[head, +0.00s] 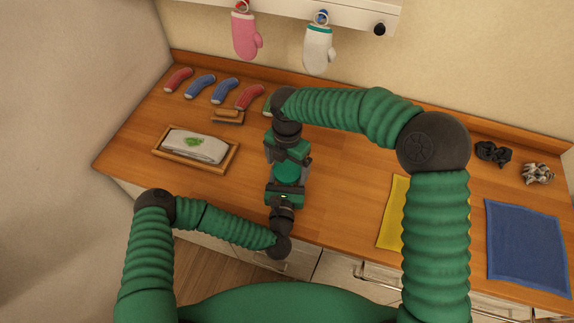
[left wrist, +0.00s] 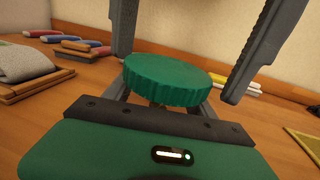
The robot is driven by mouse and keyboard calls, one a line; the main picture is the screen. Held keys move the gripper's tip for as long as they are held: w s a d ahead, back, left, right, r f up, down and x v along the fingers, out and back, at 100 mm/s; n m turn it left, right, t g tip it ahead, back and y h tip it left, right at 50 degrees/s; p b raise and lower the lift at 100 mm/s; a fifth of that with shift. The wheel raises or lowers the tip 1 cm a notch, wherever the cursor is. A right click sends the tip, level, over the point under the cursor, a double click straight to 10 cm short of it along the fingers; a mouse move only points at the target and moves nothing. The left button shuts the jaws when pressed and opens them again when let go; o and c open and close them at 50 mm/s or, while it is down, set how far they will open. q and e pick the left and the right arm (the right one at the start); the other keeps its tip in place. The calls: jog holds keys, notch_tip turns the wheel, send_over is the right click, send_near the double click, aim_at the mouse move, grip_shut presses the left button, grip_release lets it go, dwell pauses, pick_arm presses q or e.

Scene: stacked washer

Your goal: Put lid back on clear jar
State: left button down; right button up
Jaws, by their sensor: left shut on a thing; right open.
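A round green lid (head: 287,173) with a ribbed edge sits between my two grippers in the head view. It lies nearly level in the left wrist view (left wrist: 168,80), above the fingers of my left gripper (head: 286,184). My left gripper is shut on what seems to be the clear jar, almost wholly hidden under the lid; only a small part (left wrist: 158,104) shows. My right gripper (head: 289,163) comes from the far side and is open. Its dark fingers stand apart on either side of the lid in the left wrist view. The lid's seating cannot be seen.
A wooden tray (head: 159,152) with a folded white cloth (head: 195,146) lies to the left. Several red and blue rolls lie behind it. A yellow cloth (head: 391,220) and a blue cloth (head: 527,246) lie on the right. Mitts hang above the wooden counter (head: 345,190).

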notch_tip(320, 180, up, 4)
jog(key=shift+r, duration=0.1)
jog(key=shift+c, duration=0.3)
notch_tip(320, 180, up, 3)
jog(key=n, duration=0.3)
jog(key=shift+r, duration=0.15)
notch_tip(320, 180, down, 8)
jog(key=shift+f, duration=0.1)
jog(key=shift+c, duration=0.2)
